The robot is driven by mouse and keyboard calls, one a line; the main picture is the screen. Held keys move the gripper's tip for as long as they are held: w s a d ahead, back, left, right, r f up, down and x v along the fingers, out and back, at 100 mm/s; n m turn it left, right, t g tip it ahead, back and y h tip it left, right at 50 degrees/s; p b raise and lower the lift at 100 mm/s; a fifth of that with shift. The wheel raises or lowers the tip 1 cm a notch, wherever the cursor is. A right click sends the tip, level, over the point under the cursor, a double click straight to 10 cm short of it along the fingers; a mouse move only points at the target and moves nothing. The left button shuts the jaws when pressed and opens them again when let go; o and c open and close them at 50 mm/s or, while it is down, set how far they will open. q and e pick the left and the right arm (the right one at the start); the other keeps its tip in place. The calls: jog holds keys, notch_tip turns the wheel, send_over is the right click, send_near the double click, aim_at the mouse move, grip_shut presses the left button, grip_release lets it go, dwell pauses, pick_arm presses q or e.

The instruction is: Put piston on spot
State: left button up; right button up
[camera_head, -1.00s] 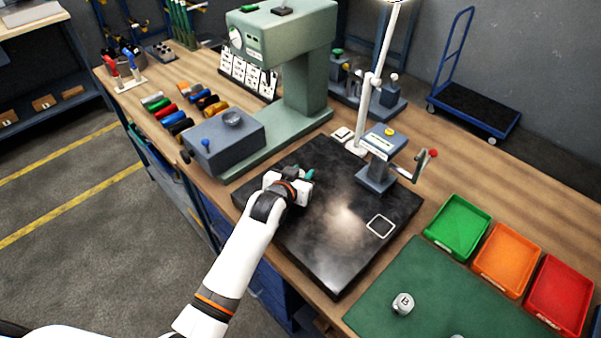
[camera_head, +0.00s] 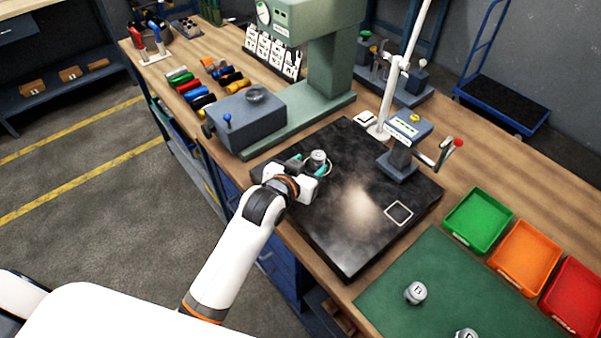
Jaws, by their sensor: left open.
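A small grey metal piston (camera_head: 318,158) stands at the back left part of the black surface plate (camera_head: 345,262). My left gripper (camera_head: 310,164) reaches it from the front left; its teal-tipped fingers are open, one on each side of the piston. I cannot tell whether they touch it, and its lower part is hidden. The spot, a white square outline (camera_head: 398,213), lies empty at the plate's right side. Two more pistons are on the green mat (camera_head: 440,262): one marked B (camera_head: 415,292) and one (camera_head: 466,336) cut by the lower edge. My right gripper is not in view.
A grey-topped device with a lever (camera_head: 402,150) and a white post (camera_head: 398,85) stand at the plate's back right. A green press (camera_head: 330,60) stands behind. Green (camera_head: 479,221), orange (camera_head: 525,258) and red (camera_head: 575,290) trays line the right. The plate's middle is clear.

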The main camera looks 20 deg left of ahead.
pick_arm(q)
jog(key=shift+v, duration=1.95)
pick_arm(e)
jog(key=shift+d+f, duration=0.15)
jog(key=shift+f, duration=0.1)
